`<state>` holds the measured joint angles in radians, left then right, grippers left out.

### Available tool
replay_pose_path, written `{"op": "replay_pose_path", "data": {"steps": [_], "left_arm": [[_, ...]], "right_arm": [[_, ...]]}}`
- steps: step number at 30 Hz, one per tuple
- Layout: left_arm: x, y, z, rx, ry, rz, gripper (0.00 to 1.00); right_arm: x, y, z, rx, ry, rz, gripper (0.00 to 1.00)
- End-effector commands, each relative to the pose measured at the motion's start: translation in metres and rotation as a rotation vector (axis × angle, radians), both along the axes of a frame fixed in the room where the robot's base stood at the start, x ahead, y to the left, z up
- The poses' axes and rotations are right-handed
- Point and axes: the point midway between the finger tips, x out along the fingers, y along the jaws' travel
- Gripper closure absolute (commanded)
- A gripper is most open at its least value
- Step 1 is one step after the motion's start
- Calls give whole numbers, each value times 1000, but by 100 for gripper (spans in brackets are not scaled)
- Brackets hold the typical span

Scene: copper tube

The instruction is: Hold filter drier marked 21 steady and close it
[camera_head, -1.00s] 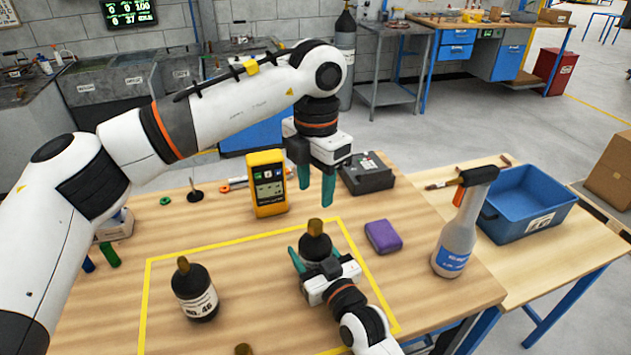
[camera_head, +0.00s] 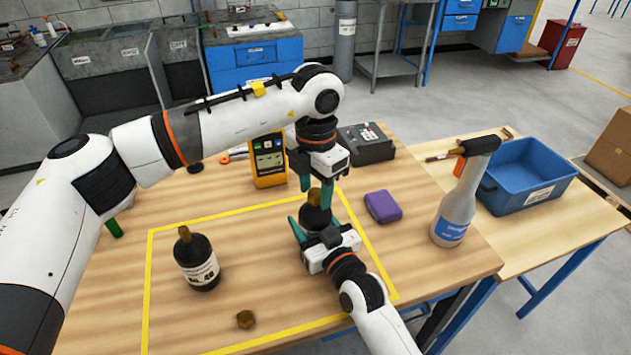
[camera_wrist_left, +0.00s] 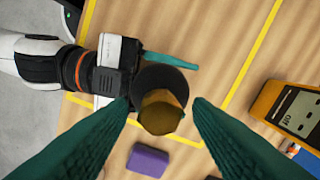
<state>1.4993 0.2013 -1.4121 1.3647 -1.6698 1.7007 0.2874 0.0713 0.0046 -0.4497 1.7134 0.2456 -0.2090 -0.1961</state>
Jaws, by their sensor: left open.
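A dark filter drier with a brass top (camera_head: 315,197) stands upright inside the yellow outline; its number is hidden. My right gripper (camera_head: 314,225) has its fingers around the body and appears shut on it, though contact is partly hidden. My left gripper (camera_head: 316,190) points down from above and is open. In the left wrist view its fingertips (camera_wrist_left: 162,102) stand on either side of the brass top (camera_wrist_left: 162,112), with a gap at each side. Another dark drier (camera_head: 197,262), its label reading about NO. 46, stands to the left.
A loose brass cap (camera_head: 245,319) lies near the front of the table. A purple block (camera_head: 383,207), a spray bottle (camera_head: 458,205) and a blue bin (camera_head: 530,185) are to the right. A yellow meter (camera_head: 268,160) and dark box (camera_head: 366,145) stand behind.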

Motion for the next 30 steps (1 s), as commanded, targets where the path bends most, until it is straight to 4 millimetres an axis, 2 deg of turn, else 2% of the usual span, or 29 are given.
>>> {"op": "replay_pose_path", "data": {"steps": [2, 10, 16, 17, 21, 30], "left_arm": [[0, 0, 0, 0, 0, 0, 54], [0, 0, 0, 0, 0, 0, 98], [0, 0, 0, 1, -1, 0, 100], [0, 0, 0, 1, -1, 0, 71], [0, 0, 0, 1, -1, 0, 48], [0, 0, 2, 1, -1, 0, 47]], "right_arm": [[0, 0, -2, 0, 4, 1, 100], [0, 0, -2, 0, 4, 1, 100], [0, 0, -2, 0, 4, 1, 100], [0, 0, -2, 0, 4, 1, 100], [0, 0, -2, 0, 4, 1, 100], [0, 0, -2, 0, 4, 1, 100]]}}
